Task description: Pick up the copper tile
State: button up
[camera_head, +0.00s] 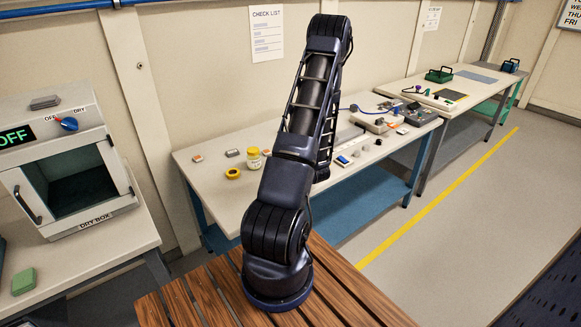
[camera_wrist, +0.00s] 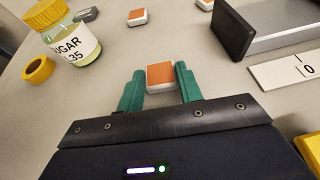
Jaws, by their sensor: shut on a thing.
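The copper tile (camera_wrist: 160,75), a small block with a copper-orange top and pale sides, sits between the teal fingers of my gripper (camera_wrist: 160,88) in the wrist view. The fingers are shut on its left and right sides. Whether its underside touches the bench top cannot be told. In the head view my arm hides the gripper and this tile. Two similar orange-topped tiles lie farther off in the wrist view, one at the top middle (camera_wrist: 137,17) and one at the top edge (camera_wrist: 205,4).
A jar labelled SUGAR (camera_wrist: 66,32) and a yellow ring (camera_wrist: 38,70) stand left of my gripper. A black-ended grey block (camera_wrist: 233,32) and a white marked plate (camera_wrist: 288,69) are to the right. A dry box (camera_head: 70,170) stands on the left bench in the head view.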

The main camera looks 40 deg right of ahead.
notch_tip(320, 180, up, 20)
dwell(0.8)
jog(key=w+a+f+n+y, duration=0.2)
jog(key=w+a+n+y, duration=0.1)
jog(key=w+a, duration=1.5)
jog(key=w+a+f+n+y, duration=0.1)
jog(key=w+a, duration=0.4)
jog(key=a, duration=0.5)
jog(key=w+a+f+y, duration=0.1)
jog(key=w+a, duration=0.4)
jog(key=a, duration=0.5)
notch_tip(320, 180, up, 4)
jog(key=n+g+y, duration=0.4)
jog(key=n+y, duration=0.2)
send_over(257, 183)
notch_tip(257, 183, down, 20)
jog(key=shift+d+r, duration=0.1)
jog(key=shift+d, duration=0.05)
